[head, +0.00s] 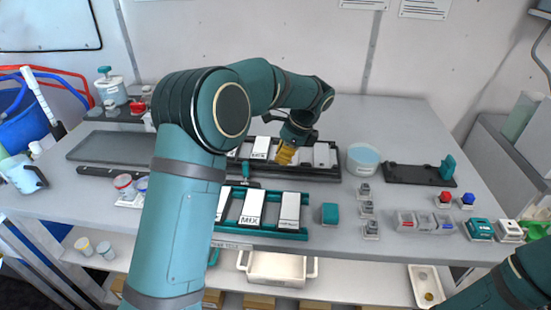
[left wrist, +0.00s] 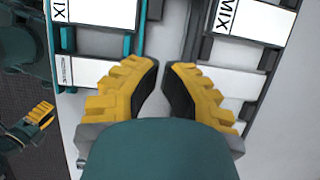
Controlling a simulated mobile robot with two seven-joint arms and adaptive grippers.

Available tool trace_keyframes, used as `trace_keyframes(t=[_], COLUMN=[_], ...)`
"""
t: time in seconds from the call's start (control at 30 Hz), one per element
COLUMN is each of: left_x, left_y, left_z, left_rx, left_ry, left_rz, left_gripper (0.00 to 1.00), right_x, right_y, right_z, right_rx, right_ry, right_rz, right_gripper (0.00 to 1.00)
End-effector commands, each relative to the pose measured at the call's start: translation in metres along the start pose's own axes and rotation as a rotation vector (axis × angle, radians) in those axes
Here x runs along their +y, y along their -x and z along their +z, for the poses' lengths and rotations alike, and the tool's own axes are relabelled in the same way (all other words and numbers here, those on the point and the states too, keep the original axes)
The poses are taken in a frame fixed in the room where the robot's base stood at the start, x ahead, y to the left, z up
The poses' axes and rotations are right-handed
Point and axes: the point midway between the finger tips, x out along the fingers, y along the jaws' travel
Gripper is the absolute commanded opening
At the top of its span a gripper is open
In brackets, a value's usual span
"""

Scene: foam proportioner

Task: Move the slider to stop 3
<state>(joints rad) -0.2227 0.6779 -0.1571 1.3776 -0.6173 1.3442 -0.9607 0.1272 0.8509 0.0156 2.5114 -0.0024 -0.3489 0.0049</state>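I cannot make out any numbered stops, and which part is the slider is not certain. A dark plate (head: 420,174) at the back right carries an upright teal block (head: 447,168) at its right end. My left gripper (head: 284,155) is near the black rack, left of that plate and apart from it. Its yellow fingertips (left wrist: 161,68) meet or nearly meet in the left wrist view, with nothing visible between them. My right gripper (left wrist: 41,113) shows small at the left edge of the left wrist view; its opening is unclear. The head view shows only part of my right arm.
A teal rack (head: 274,232) with white MIX blocks stands in front of a black rack (head: 322,172) with white blocks. A blue-white tub (head: 362,159), a teal cube (head: 329,214) and several small blocks stand nearby.

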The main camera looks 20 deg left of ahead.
Motion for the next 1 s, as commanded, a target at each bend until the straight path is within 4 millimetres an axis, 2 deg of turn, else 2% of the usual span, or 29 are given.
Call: trace_keyframes(t=[0.47,0.6,0.7,1.0], left_x=[0.001,0.000,0.000,0.000], left_y=[-0.093,-0.098,-0.101,-0.103], left_z=[-0.001,0.021,0.030,0.037], left_rx=[0.000,0.000,0.000,0.000], left_ry=[0.000,0.004,0.003,0.001], left_rz=[0.003,0.001,0.000,0.000], left_gripper=[0.00,0.00,0.00,0.00], right_x=[0.009,0.010,0.011,0.011], right_y=[-0.024,-0.028,-0.029,-0.030], right_z=[-0.003,-0.004,-0.004,-0.004], right_rx=[0.012,0.015,0.015,0.017], right_ry=[0.001,0.002,0.002,0.002], right_rz=[0.001,0.001,0.001,0.001], right_gripper=[0.47,0.47,0.47,0.47])
